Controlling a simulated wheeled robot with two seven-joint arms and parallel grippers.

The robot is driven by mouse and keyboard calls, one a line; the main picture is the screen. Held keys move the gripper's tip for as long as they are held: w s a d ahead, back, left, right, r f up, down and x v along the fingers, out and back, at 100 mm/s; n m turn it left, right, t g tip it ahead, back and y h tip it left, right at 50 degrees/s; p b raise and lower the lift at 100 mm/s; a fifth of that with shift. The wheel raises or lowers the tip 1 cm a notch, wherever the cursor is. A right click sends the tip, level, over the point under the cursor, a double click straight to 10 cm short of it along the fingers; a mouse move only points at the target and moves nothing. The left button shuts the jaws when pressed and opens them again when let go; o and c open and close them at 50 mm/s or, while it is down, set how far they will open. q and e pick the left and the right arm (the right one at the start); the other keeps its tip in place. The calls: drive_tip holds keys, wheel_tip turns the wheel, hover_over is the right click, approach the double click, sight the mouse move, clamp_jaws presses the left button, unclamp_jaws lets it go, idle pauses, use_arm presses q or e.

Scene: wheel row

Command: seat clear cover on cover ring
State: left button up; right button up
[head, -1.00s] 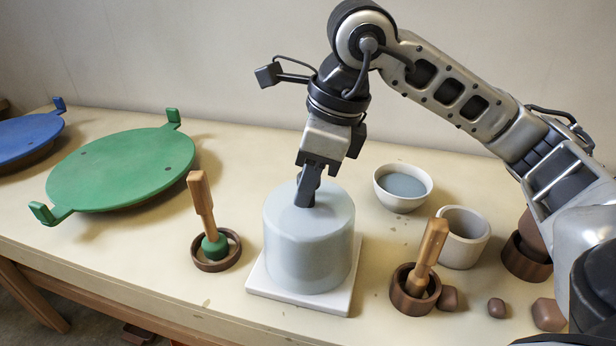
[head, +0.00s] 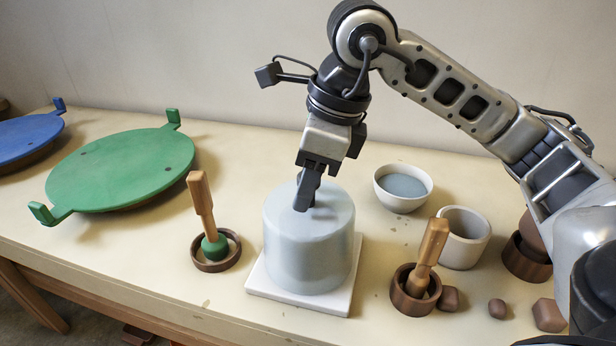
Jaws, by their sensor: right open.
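The clear cover (head: 308,250) is a pale, translucent, upright cylinder with a domed top. It stands on a square white base (head: 258,282) at the middle front of the table. I cannot make out a separate cover ring; the cover's lower edge hides what lies under it. My right gripper (head: 305,206) points down at the middle of the cover's top, its dark fingers open. Any knob between the fingers is hidden, and I cannot tell whether the fingertips touch the top. My left gripper is not in view.
A green disc (head: 125,165) and a blue disc (head: 25,135) with upturned tabs are at left. A wooden-handled tool (head: 202,205) stands in a ring left of the cover. At right are another such tool (head: 430,255), a bowl (head: 403,203), a cup (head: 464,252) and brown lumps (head: 548,314).

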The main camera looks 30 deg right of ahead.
drive_tip(key=shift+r, duration=0.1)
drive_tip(key=shift+p+v, duration=1)
drive_tip(key=shift+v, duration=0.5)
drive_tip(key=shift+r, duration=0.15)
drive_tip(key=shift+o, duration=0.3)
drive_tip(key=o, duration=0.5)
drive_tip(key=shift+o, duration=0.3)
drive_tip(key=o, duration=0.7)
